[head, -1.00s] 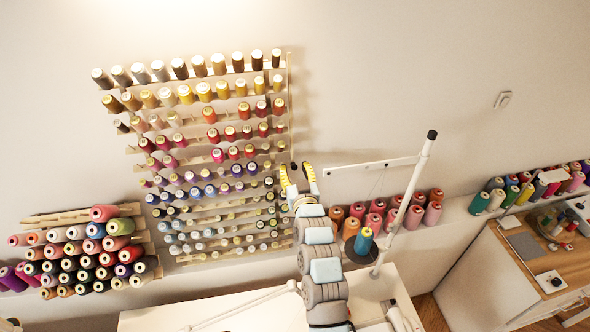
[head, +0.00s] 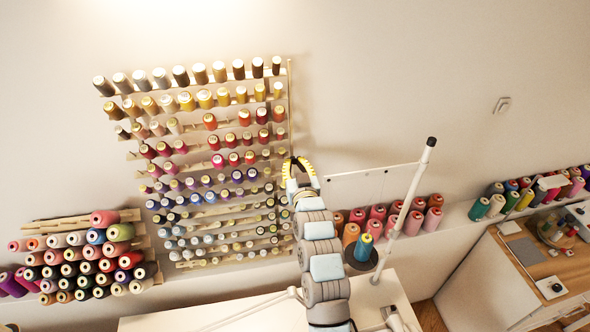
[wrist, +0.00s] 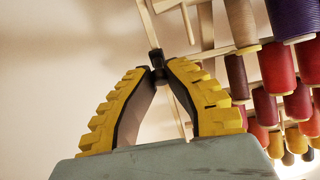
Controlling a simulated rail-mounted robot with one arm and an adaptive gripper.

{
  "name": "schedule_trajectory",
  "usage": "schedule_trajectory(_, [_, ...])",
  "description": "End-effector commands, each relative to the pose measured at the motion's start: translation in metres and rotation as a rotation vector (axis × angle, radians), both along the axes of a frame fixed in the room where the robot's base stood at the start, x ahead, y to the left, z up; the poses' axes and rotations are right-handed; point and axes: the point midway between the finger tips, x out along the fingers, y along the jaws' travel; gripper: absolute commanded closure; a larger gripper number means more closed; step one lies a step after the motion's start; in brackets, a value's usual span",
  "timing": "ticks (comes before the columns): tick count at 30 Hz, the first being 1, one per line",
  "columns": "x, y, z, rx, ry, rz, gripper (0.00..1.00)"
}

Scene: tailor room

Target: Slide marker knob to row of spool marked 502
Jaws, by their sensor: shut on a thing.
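A wooden rack of thread spools (head: 232,108) hangs on the wall, with a slim vertical wooden rail (head: 290,100) at its right edge. My gripper (head: 298,160) is at this rail, about level with the middle rows. In the wrist view my gripper (wrist: 158,70) has its yellow fingertips closed on the small dark marker knob (wrist: 158,74). The knob sits on the wooden rail (wrist: 149,28), which runs upward from it. In the head view the fingers largely hide the knob. No spool numbers are legible, so I cannot tell which spool is 502.
Spools (wrist: 281,70) hang close to the right of my gripper in the wrist view. A pale metal thread stand (head: 408,200) rises to the right of my arm. A shelf of cones (head: 376,212) runs along the wall behind it. Bare wall lies right of the rail.

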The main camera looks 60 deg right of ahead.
Motion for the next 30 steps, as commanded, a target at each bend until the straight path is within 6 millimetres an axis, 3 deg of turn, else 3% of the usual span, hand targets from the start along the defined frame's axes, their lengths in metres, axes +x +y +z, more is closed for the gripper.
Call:
schedule_trajectory(3, [0.0, 0.0, -0.001, 0.002, 0.001, 0.0, 1.0])
schedule_trajectory(4, [0.0, 0.0, -0.002, 0.002, 0.001, 0.0, 0.84])
schedule_trajectory(6, [0.0, 0.0, -0.001, 0.002, 0.001, 0.0, 0.64])
schedule_trajectory(7, [0.0, 0.0, -0.001, 0.002, 0.001, 0.0, 0.55])
schedule_trajectory(8, [0.0, 0.0, -0.001, 0.002, 0.001, 0.0, 0.53])
schedule_trajectory(20, [-0.003, 0.003, -0.001, 0.0, 0.001, 0.0, 0.53])
schedule_trajectory(30, [-0.026, 0.032, -0.002, 0.0, 0.001, -0.001, 0.53])
